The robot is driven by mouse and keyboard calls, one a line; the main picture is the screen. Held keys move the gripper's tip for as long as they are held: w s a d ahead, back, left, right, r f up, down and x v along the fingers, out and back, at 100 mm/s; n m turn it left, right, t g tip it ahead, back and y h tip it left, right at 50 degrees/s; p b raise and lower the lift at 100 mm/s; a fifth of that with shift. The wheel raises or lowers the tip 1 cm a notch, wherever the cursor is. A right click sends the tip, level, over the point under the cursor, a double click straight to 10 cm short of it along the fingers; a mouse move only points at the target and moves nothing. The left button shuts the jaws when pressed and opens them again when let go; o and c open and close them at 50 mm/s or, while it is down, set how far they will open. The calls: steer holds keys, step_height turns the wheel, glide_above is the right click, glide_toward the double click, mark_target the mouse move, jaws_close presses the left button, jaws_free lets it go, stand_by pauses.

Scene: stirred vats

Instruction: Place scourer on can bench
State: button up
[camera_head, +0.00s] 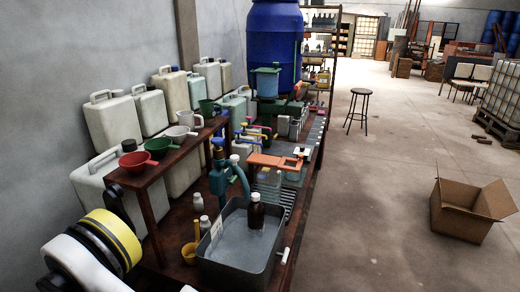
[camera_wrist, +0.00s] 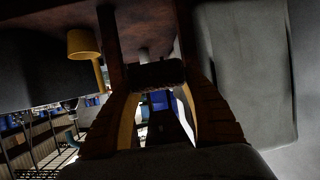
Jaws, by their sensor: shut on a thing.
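My gripper (camera_wrist: 157,86) shows in the wrist view, its two fingers coming in from either side and shut on a small dark block, the scourer (camera_wrist: 157,73). The scourer's lower side and texture are lost in shadow. Brown wood of the bench (camera_wrist: 146,22) shows beyond it; I cannot tell the gap between them. In the head view, a long brown wooden bench (camera_head: 180,218) bears several pale jerrycans (camera_head: 110,124); I take it for the can bench. The gripper and scourer are not visible in the head view.
A yellow scoop (camera_wrist: 84,44) and a large grey surface (camera_wrist: 245,75) flank the gripper in the wrist view. In the head view, a grey basin (camera_head: 212,271) with a brown bottle (camera_head: 256,212) stands at the bench front, below a raised shelf (camera_head: 150,177).

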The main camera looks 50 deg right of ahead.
steer(key=shift+s+a+m+g+h, duration=0.25)
steer(key=shift+m+g+h, duration=0.15)
steer(key=shift+m+g, duration=0.35)
steer(key=b, duration=0.5)
glide_above(167, 241)
step_height(167, 241, down, 7)
steer(key=b, duration=0.3)
steer(key=shift+a+f, duration=0.15)
step_height(167, 241, down, 5)
steer(key=shift+r+b, duration=0.1)
steer(key=shift+b, duration=0.8)
steer(key=shift+r, duration=0.1)
steer(key=o, duration=0.7)
steer(key=shift+o, duration=0.2)
